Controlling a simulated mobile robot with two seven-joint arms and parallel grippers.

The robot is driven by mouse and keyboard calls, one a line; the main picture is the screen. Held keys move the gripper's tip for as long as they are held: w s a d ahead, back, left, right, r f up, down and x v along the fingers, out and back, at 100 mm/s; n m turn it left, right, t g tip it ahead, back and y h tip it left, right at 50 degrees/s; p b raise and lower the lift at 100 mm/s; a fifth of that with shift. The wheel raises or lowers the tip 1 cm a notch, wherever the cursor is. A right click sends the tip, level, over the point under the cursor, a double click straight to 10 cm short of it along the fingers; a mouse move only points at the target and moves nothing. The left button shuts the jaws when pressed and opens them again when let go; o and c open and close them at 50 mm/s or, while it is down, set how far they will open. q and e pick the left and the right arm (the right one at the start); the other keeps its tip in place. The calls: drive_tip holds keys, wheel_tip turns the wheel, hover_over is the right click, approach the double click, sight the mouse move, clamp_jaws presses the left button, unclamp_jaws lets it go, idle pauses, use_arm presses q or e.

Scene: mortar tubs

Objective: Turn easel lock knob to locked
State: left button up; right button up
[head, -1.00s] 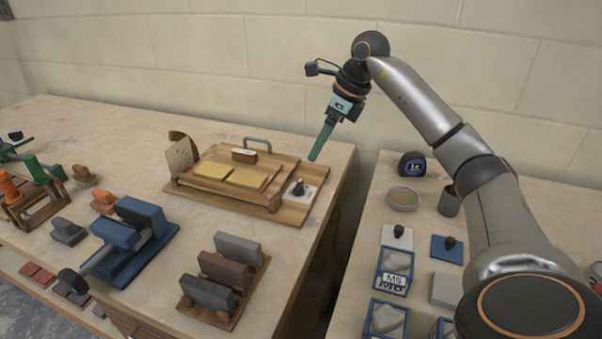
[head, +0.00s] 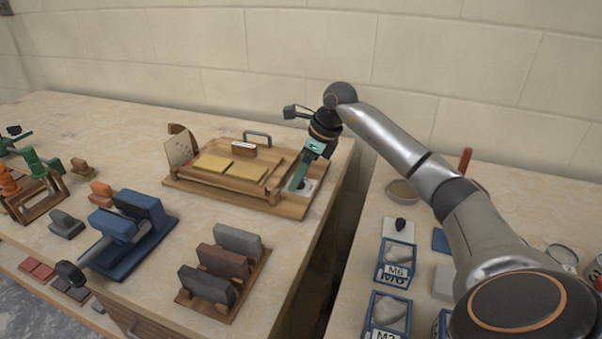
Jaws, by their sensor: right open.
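A wooden easel board (head: 212,190) with two yellow pads lies on the left bench near the wall. A pale plate (head: 309,187) sits at its right end. The lock knob on this plate is hidden now behind my right gripper (head: 295,188). The green fingers of my right gripper point down at the plate, and the gripper is open. I cannot tell whether the fingers stand around the knob or touch it. The knob's setting cannot be seen. My left gripper is not in view.
On the left bench stand a rack of grey and brown blocks (head: 264,278), a blue clamp-like fixture (head: 160,246) and an orange and green fixture. A gap separates it from the right bench, which holds labelled boxes (head: 396,258) and a round dish (head: 402,192).

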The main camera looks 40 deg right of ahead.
drive_tip(key=shift+c, duration=0.4)
clamp_jaws()
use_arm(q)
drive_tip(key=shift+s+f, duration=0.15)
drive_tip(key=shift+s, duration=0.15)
